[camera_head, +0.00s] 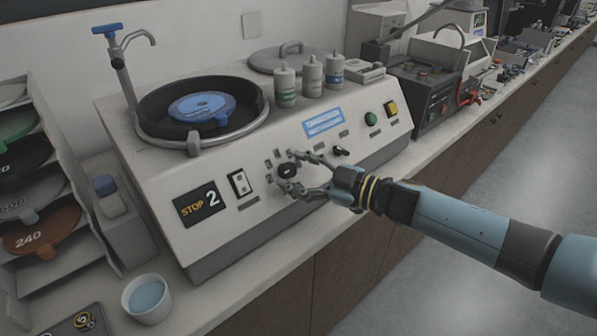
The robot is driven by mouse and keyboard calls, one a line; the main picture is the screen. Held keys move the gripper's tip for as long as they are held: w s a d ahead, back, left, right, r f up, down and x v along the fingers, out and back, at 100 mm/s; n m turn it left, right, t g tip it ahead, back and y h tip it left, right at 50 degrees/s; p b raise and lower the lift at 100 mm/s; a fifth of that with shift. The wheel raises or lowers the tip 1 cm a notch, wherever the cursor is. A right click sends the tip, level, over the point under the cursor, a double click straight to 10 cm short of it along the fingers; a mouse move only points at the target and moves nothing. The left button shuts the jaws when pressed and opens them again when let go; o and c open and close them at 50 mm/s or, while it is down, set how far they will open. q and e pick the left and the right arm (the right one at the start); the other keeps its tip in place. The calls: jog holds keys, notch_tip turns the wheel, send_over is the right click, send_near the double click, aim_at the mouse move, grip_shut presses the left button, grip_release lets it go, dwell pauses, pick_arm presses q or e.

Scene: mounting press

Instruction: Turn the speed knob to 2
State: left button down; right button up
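The speed knob (287,170) is a round black knob on the sloped front panel of the cream machine (240,222), with small label plates around it. My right gripper (288,173) reaches in from the right, its two fingers spread, one above and one below the knob. The fingers look apart from the knob's sides, though contact is hard to tell at this size. The display (199,204) left of the knob reads "STOP" in orange and "2" in white. My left gripper is not in view.
A white rocker switch (240,184) sits left of the knob, and a smaller black knob (341,151) to its right. A green button (371,119) and a yellow one (391,108) are farther right. Three bottles (311,76) stand on top. A bowl (147,298) stands at front left.

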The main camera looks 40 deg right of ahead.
jog(key=shift+s+d+f, duration=0.1)
jog(key=shift+s+d, duration=0.05)
jog(key=shift+s, duration=0.15)
jog(key=v, duration=1.1)
jog(key=shift+s, duration=0.2)
jog(key=shift+d, duration=0.15)
